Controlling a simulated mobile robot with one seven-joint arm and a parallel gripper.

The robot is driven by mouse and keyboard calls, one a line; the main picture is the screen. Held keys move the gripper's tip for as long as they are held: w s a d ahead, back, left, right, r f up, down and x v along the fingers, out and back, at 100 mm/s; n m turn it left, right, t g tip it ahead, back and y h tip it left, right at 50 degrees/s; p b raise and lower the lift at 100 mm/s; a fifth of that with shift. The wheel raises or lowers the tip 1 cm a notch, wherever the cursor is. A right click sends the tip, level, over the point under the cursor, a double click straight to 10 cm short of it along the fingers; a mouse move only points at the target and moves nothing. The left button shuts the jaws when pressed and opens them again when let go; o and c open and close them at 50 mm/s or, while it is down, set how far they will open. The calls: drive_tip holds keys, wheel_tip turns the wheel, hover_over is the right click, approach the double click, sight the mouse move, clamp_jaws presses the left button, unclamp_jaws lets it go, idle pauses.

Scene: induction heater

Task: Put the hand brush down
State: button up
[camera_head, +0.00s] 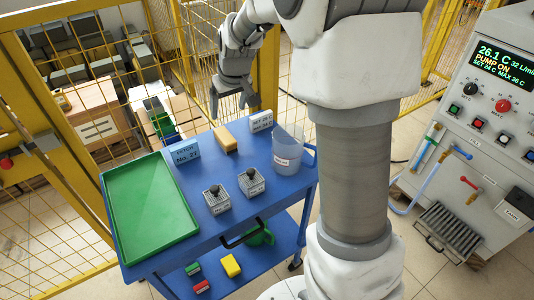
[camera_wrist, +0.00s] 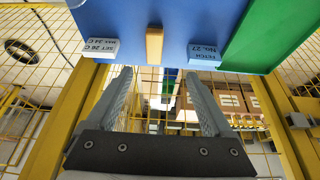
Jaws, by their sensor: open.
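A tan, wood-coloured block (camera_head: 225,138), which looks like the hand brush, lies on the blue cart top (camera_head: 238,222) near its back edge. Its bristles cannot be made out. In the wrist view the tan block (camera_wrist: 154,45) lies ahead of the fingertips, roughly in line with the gap between them. My gripper (camera_head: 234,102) is open behind and above the cart's back edge, apart from the block. In the wrist view my gripper (camera_wrist: 158,82) has both fingers spread with nothing between them.
A green tray (camera_head: 150,208) fills the cart's left side. Signs (camera_head: 185,152) and (camera_head: 261,121) flank the block. Two grey gridded blocks (camera_head: 217,199) and a clear beaker (camera_head: 288,160) stand nearby. Yellow mesh fence (camera_head: 200,60) is close behind; a control cabinet (camera_head: 485,120) stands right.

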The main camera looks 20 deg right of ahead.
drive_tip(key=s+r, duration=0.9)
drive_tip(key=s, duration=0.6)
drive_tip(key=s+m, duration=0.2)
drive_tip(key=s, duration=1.3)
drive_tip(key=shift+a+r+t+h, duration=0.2)
drive_tip(key=shift+t+h, duration=0.1)
drive_tip(key=shift+t, duration=0.1)
drive_tip(key=shift+s, duration=0.1)
wheel_tip(320, 180, up, 6)
drive_tip(key=p, duration=0.5)
drive_tip(key=shift+f, duration=0.25)
drive_tip(key=shift+o, duration=0.4)
